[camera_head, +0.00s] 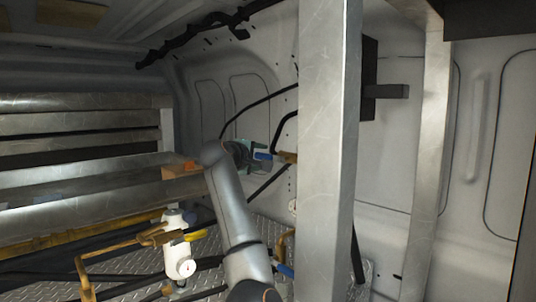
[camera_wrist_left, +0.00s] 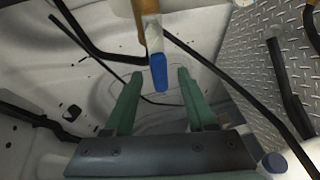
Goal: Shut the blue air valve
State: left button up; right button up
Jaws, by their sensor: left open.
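The blue valve handle (camera_head: 263,155) shows in the head view beside a brass fitting (camera_head: 287,157), just left of the large metal post. In the left wrist view the blue handle (camera_wrist_left: 158,72) hangs from a pale metal stem below the brass fitting (camera_wrist_left: 146,12). My left gripper (camera_head: 250,148) is at the handle in the head view, its green fingers partly hidden. In the left wrist view the open left gripper (camera_wrist_left: 159,74) has one green finger on each side of the handle, with gaps on both sides. My right gripper is not in view.
A metal post (camera_head: 328,150) stands close to the right of the valve. Black hoses run along the wall. Brass pipes and a white fitting with a yellow handle (camera_head: 195,235) are at lower left. Metal shelves (camera_head: 80,185) are at left. Tread plate (camera_wrist_left: 265,70) shows at right in the wrist view.

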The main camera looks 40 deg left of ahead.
aim_at(268, 157)
pick_arm(q)
jog(key=shift+p+x, duration=0.8)
jog(key=shift+x, duration=2.05)
jog(key=shift+c, duration=0.4)
grip_shut()
